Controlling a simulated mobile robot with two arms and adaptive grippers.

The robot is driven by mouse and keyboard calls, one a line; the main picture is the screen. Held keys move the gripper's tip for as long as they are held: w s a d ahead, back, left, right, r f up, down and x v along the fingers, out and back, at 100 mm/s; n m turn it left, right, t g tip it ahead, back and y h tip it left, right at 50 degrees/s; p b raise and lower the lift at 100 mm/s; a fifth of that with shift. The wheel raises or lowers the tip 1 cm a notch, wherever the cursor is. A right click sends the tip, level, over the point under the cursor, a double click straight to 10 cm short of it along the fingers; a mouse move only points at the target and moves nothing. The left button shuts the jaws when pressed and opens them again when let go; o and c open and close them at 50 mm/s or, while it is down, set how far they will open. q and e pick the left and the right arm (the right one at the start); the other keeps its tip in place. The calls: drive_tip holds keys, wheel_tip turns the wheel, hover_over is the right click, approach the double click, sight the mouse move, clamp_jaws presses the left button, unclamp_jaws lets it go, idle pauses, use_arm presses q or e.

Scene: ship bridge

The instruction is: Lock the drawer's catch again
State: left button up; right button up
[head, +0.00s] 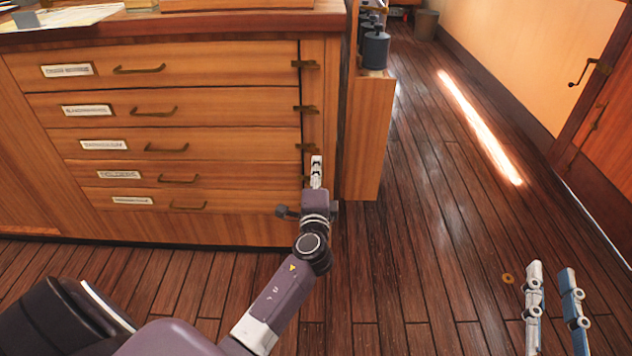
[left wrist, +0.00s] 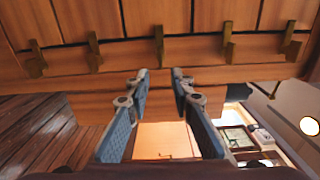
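A wooden drawer cabinet (head: 215,100) has several stacked drawers, each with a label and a brass handle; all look shut. Small brass catches run down its right edge, such as the top catch (head: 306,64) and the second catch (head: 305,108). The third catch (head: 306,147) is just above my left gripper (head: 316,160), which partly hides the lower ones. In the left wrist view the catches form a row, with the middle catch (left wrist: 159,45) beyond the gap between my open, empty fingers (left wrist: 160,77). I cannot tell which catch is unlocked. My right gripper (head: 550,268) is open and empty.
A narrow wooden panel (head: 367,140) stands right of the catches, with dark cylinders (head: 375,50) on top. Papers (head: 60,17) lie on the cabinet top.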

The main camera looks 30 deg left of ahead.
use_arm(q)
drive_tip(key=v, duration=0.5)
drive_tip(key=shift+s+d, duration=0.1)
drive_tip(key=shift+s, duration=0.05)
